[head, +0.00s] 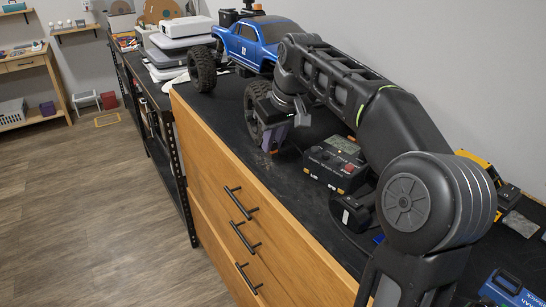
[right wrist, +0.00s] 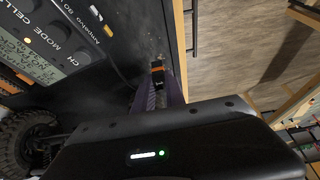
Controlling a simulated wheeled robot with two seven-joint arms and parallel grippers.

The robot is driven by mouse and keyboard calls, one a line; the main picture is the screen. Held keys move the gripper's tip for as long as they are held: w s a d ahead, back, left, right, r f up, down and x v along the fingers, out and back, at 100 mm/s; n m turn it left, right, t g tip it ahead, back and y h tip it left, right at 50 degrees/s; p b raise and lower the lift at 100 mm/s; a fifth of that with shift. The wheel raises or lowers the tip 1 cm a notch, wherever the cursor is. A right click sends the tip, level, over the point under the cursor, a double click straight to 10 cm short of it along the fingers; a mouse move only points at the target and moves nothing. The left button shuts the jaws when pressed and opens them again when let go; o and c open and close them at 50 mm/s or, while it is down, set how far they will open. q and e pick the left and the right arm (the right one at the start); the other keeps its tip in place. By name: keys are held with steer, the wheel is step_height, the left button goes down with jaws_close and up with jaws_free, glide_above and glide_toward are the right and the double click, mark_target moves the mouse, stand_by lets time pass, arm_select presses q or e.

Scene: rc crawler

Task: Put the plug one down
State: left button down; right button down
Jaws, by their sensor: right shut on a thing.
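The plug (right wrist: 158,72) is a small black piece with an orange band, held between the purple fingertips of my right gripper (right wrist: 159,88) in the right wrist view. In the head view the right gripper (head: 272,140) points down over the black bench top, near its front edge, just left of the charger (head: 335,162). The plug is not clearly visible there. I cannot tell whether it touches the bench top. The charger, with its knobs and display, also shows in the right wrist view (right wrist: 55,40). My left gripper is in neither view.
The blue RC crawler (head: 255,38) stands behind the gripper, its near wheel (head: 258,105) close to it. A blue box (head: 510,290) sits at the near right. The wooden drawer front (head: 225,165) drops away at the bench edge.

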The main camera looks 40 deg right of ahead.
mark_target(275, 151)
steer(key=shift+f, duration=2.05)
steer(key=shift+f, duration=0.15)
steer(key=c, duration=1.4)
jaws_free()
